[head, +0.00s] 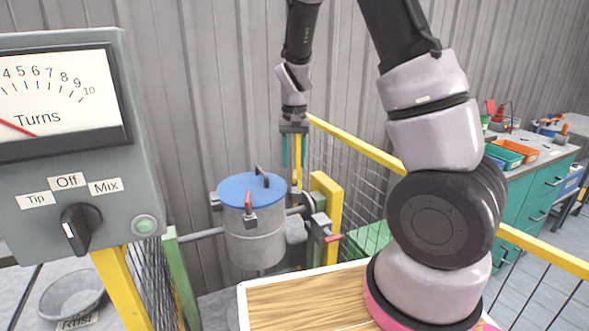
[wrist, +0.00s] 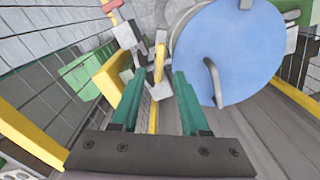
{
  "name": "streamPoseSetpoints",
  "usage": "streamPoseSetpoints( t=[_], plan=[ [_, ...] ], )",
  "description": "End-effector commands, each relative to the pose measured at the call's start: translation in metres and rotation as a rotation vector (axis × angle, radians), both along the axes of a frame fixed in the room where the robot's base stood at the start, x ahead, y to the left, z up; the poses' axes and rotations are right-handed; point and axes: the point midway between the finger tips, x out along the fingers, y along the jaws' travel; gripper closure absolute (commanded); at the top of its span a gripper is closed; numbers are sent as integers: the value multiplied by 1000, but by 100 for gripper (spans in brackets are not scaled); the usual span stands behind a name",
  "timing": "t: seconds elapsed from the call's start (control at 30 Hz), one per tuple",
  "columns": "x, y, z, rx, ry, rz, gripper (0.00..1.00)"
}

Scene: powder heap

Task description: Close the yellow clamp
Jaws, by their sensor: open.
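The yellow clamp (head: 297,178) appears as an upright yellow lever at the right rear edge of the blue-lidded drum (head: 257,245). In the wrist view the yellow clamp (wrist: 160,64) shows just beyond the fingertips, between their lines, beside the blue lid (wrist: 235,60). My gripper (head: 294,162) is above the clamp, pointing down, with its teal fingers apart. In the wrist view my gripper (wrist: 155,82) is open and holds nothing. I cannot tell whether a finger touches the lever.
A red-handled clamp (head: 249,200) is at the drum's front. Another red handle (head: 333,238) sits lower right on the mount. A yellow post (head: 326,215) and mesh fence stand right of the drum. The control box (head: 150,170) is at left. The black lid handle (head: 262,176) sticks up.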

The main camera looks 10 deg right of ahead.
Motion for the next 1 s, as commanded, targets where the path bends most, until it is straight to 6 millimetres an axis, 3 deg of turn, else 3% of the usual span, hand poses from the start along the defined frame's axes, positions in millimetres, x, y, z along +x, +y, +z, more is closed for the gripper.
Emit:
streamPoseSetpoints(
  t=[0.2, 0.57, 0.7, 1.0],
  plan=[
    [-1, 0, -27, 1, 2, -1, 55],
    [0, 0, -32, 1, -1, 0, 55],
    [0, 0, -32, 1, 0, 0, 100],
    [0, 0, -31, 1, 0, -11, 100]
  ],
)
